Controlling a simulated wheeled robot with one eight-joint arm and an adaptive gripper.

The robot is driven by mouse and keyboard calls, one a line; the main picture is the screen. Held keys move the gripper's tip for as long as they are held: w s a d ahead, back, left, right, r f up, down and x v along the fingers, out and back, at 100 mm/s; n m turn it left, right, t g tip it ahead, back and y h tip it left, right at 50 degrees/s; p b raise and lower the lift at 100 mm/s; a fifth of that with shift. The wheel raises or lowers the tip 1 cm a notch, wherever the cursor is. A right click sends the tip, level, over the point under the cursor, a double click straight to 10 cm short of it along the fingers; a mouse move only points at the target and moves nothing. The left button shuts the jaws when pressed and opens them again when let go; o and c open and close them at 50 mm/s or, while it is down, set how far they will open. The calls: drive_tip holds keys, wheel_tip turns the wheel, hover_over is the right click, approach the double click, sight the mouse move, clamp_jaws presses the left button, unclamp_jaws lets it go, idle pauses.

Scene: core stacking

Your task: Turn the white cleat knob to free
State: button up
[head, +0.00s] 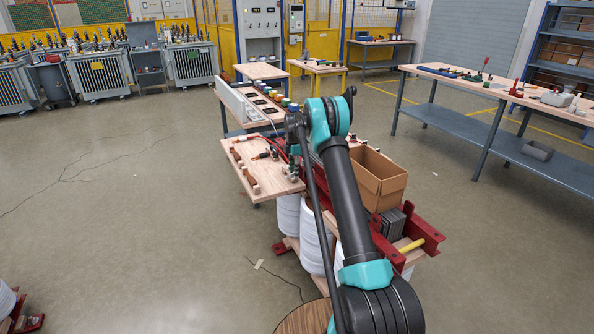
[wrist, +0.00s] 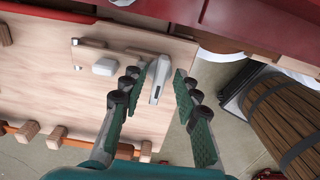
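In the wrist view a pale grey-white lever-shaped knob (wrist: 158,82), which looks like the white cleat knob, sits on a wooden board (wrist: 62,82) near the board's right edge. A small white block (wrist: 104,66) lies to its left. My gripper (wrist: 164,80) is open, with one green-padded finger on each side of the knob. The left finger is close to the knob; I cannot tell whether it touches. A gap shows between the knob and the right finger. In the head view my gripper (head: 293,166) is over the right end of the board (head: 262,180), and the knob is not distinguishable.
Small wooden blocks (wrist: 74,134) and an orange-red cable lie along the board's lower-left side. A red beam (wrist: 250,25) runs along the top right. A wooden barrel-like drum (wrist: 285,115) stands at right. In the head view an open cardboard box (head: 380,190) is right of my arm.

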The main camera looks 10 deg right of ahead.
drive_tip(key=m, duration=1.3)
drive_tip(key=shift+m, duration=0.3)
drive_tip(key=m, duration=0.4)
wheel_tip(320, 180, up, 18)
drive_tip(key=s+d+r+m+t, duration=0.1)
drive_tip(key=s, duration=1.2)
drive_tip(key=s+d+r+m+t, duration=0.1)
drive_tip(key=s, duration=1.2)
drive_tip(key=shift+d+m, duration=0.3)
drive_tip(key=shift+d, duration=0.1)
drive_tip(key=shift+w, duration=0.1)
